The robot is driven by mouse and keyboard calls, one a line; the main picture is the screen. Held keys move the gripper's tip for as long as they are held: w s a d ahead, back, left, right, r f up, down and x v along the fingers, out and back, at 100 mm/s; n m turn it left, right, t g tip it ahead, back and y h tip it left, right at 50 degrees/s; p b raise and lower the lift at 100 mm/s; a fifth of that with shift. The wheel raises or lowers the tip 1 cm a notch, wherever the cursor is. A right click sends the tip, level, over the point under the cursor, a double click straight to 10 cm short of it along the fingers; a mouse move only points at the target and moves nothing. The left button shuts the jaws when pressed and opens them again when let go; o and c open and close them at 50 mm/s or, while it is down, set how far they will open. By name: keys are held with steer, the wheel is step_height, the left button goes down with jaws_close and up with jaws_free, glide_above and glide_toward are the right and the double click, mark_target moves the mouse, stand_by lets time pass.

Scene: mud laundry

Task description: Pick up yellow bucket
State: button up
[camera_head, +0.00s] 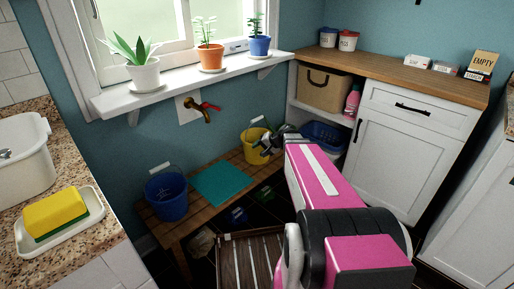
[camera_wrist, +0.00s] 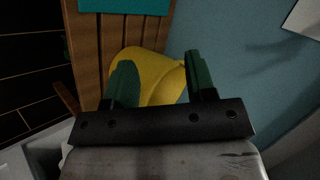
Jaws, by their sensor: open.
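The yellow bucket (camera_head: 255,146) stands upright on the right end of a low wooden bench (camera_head: 226,169) against the blue wall. Its white handle is raised. My gripper (camera_head: 273,142) is at the right side of the bucket in the head view and covers part of it. In the wrist view the bucket (camera_wrist: 150,68) lies between and just beyond the two green fingers of my gripper (camera_wrist: 158,80). The fingers are apart, and whether they touch the bucket I cannot tell. The lower part of the bucket is hidden by the gripper body in the wrist view.
A blue bucket (camera_head: 166,195) and a teal mat (camera_head: 220,183) share the bench.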

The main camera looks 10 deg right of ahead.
mark_target(257, 120)
steer(key=w+d+r+m+t+y, duration=0.2)
steer(key=w+d+r+m+t, duration=0.45)
steer(key=w, duration=0.55)
steer(key=shift+n, duration=0.65)
steer(key=w, duration=0.1)
steer(key=w+a, duration=0.2)
steer(key=w, duration=0.1)
steer(key=shift+w+f, duration=0.1)
steer(key=shift+f, duration=0.2)
steer(key=shift+x, duration=2.6)
steer(key=shift+f, duration=0.15)
jaws_close()
